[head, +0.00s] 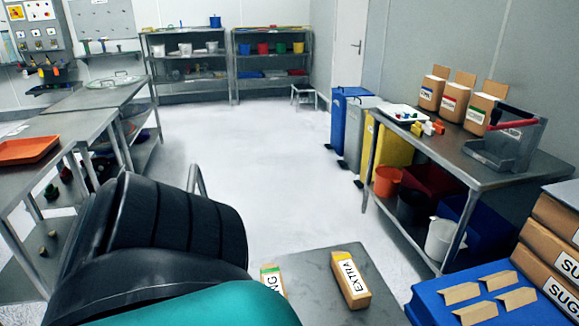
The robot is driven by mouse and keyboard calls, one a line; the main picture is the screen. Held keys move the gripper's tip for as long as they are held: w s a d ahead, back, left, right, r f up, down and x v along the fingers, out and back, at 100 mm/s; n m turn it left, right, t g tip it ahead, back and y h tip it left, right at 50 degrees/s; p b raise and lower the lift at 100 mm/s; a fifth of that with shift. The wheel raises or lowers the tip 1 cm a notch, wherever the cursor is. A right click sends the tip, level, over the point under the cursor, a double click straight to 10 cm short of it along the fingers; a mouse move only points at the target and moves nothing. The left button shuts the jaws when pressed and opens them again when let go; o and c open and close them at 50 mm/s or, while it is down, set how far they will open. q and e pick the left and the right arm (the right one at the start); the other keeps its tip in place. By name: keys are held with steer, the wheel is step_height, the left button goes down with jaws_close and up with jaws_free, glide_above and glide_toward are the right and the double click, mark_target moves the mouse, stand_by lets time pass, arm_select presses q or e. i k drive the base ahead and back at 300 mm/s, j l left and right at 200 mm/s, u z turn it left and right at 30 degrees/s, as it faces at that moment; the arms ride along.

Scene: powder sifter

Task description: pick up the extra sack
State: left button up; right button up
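The extra sack (350,280) is a small brown pack with a yellow top end and a white label reading EXTRA. It lies on a grey metal surface (325,258) at the bottom middle of the head view. Nothing is holding it. Beside it, to its left, is a second brown pack (272,277) with a green band and a label ending in NG. A teal shape in front hides part of that pack. Neither of my grippers shows in the head view.
A large black ribbed shape and the teal shape fill the lower left; I cannot tell what they are. A blue surface (420,305) with brown pieces and stacked sugar packs (555,245) stand at right. The middle floor (250,150) is clear.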

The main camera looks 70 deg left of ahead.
mark_target(357, 295)
steer(key=u, duration=1.9)
